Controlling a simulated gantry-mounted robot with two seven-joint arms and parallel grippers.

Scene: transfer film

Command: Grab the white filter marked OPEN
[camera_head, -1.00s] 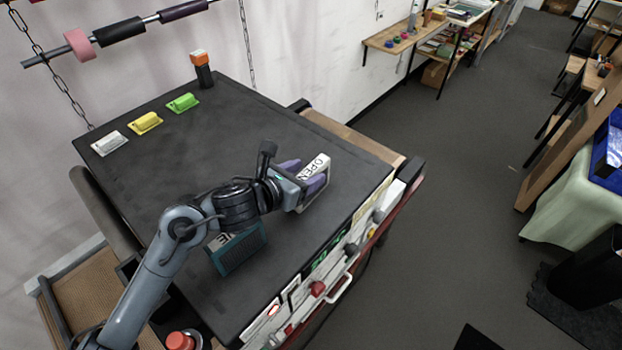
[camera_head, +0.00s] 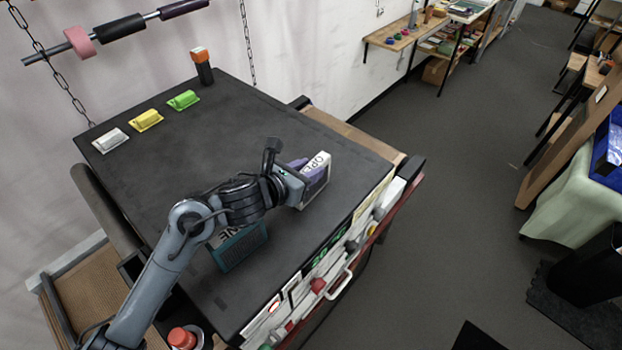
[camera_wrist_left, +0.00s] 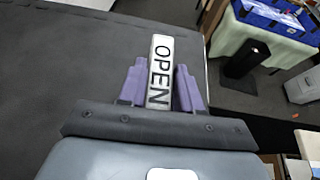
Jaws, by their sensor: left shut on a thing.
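The white filter marked OPEN (camera_head: 315,178) stands upright on the dark table top (camera_head: 200,150), near its right edge. It also shows in the left wrist view (camera_wrist_left: 160,72), with its label facing the camera. My left gripper (camera_head: 297,174) is shut on it; the purple fingers (camera_wrist_left: 160,85) lie on either side of the filter in the wrist view. My left arm hides part of the table. I cannot tell whether the filter touches the table. My right gripper is not in view.
A teal filter (camera_head: 240,246) stands close beside my left forearm. White (camera_head: 110,140), yellow (camera_head: 146,121) and green (camera_head: 183,100) blocks line the far left edge, with an orange-topped black object (camera_head: 202,68) at the back corner. The table's back middle is clear.

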